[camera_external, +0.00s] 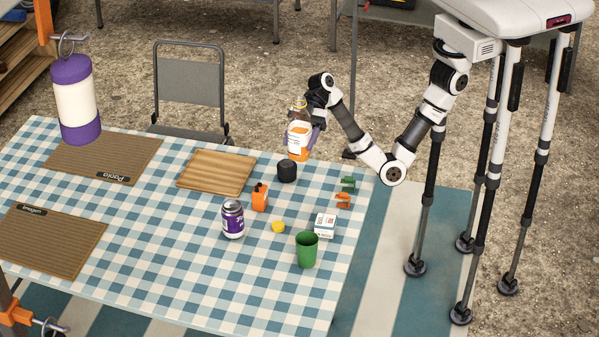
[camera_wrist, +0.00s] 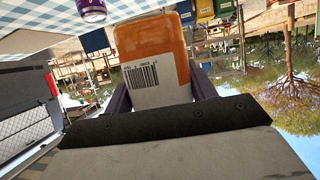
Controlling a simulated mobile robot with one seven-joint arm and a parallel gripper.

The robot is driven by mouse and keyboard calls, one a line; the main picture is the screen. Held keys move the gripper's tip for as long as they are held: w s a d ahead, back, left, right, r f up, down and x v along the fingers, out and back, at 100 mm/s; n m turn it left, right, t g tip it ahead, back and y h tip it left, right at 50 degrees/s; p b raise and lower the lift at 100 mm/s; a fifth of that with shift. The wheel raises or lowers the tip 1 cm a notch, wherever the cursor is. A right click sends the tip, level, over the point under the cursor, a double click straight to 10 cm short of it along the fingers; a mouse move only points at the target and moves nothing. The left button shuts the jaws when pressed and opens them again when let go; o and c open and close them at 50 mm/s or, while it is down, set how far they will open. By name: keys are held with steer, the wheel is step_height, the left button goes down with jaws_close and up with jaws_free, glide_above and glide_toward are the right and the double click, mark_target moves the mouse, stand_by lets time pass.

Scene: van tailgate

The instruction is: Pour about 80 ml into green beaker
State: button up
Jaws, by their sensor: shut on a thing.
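My gripper (camera_external: 314,124) is shut on a clear bottle (camera_external: 298,140) with orange liquid and a white and orange label. The bottle is held upright above the far right part of the table. In the wrist view the bottle (camera_wrist: 153,55) sits between the two purple fingers, with a barcode facing the camera. The green beaker (camera_external: 306,251) stands upright near the table's front right, apart from the bottle and nearer the camera. The beaker's inside looks empty from here, though its bottom is hidden.
Between bottle and beaker are a black cylinder (camera_external: 287,171), an orange container (camera_external: 260,197), a yellow lump (camera_external: 278,227), a white box (camera_external: 325,225) and green (camera_external: 348,184) and orange (camera_external: 343,200) clips. A purple can (camera_external: 233,219) and wooden board (camera_external: 216,173) are left. A purple-white lantern (camera_external: 75,100) hangs left.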

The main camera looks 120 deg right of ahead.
mark_target(300, 125)
step_height(300, 125, up, 5)
steer(key=shift+f, duration=0.1)
steer(key=w+a+b, duration=0.2)
steer(key=a+b, duration=0.1)
steer(key=a, duration=1.2)
steer(key=w+a+b, duration=0.2)
steer(key=a+b, duration=0.1)
steer(key=a, duration=1.2)
step_height(300, 125, down, 24)
steer(key=shift+s+d+r, duration=0.1)
steer(key=shift+r, duration=0.1)
